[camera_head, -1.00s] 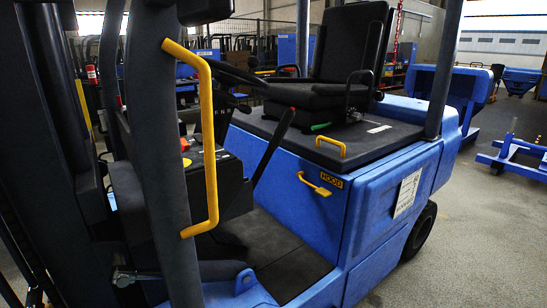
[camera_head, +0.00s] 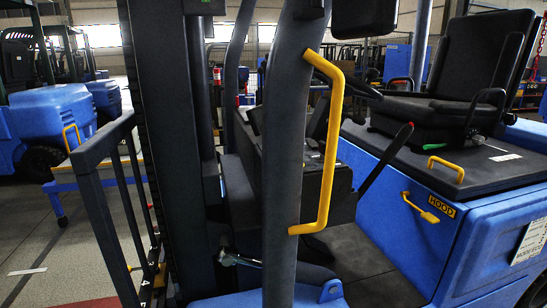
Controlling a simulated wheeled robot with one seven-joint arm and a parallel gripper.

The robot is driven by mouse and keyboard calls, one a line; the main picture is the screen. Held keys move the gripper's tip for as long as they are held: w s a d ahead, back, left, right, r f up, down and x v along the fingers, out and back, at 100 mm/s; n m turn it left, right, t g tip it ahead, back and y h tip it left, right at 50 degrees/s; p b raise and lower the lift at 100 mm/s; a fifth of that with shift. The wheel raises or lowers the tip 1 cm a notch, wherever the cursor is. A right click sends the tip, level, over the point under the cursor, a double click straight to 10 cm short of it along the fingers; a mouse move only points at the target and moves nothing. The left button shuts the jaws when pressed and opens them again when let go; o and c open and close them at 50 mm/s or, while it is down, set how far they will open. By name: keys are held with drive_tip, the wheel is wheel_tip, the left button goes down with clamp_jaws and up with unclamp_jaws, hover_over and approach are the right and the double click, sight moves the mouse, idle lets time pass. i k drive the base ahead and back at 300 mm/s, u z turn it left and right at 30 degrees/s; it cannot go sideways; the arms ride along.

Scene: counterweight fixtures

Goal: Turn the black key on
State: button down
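I cannot make out the black key in this view. A blue forklift fills the middle and right. Its dark dashboard console (camera_head: 322,170) is partly hidden behind the grey front pillar (camera_head: 290,150), which carries a yellow grab handle (camera_head: 330,150). The steering wheel (camera_head: 345,78) is partly hidden behind the handle. A black lever with a red tip (camera_head: 386,160) rises beside the seat base. My gripper is not in view.
The black seat (camera_head: 465,75) is on the right, above the blue hood (camera_head: 400,225) with its yellow latch. The dark mast (camera_head: 165,140) and fork carriage (camera_head: 105,215) stand at left centre. Other blue forklifts (camera_head: 45,125) are at the far left. Grey floor is open at lower left.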

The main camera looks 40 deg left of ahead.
sight(321, 145)
drive_tip(key=u, duration=1.4)
drive_tip(key=k, duration=0.5)
drive_tip(key=z, duration=0.8)
drive_tip(key=i, duration=1.65)
drive_tip(key=u, duration=0.55)
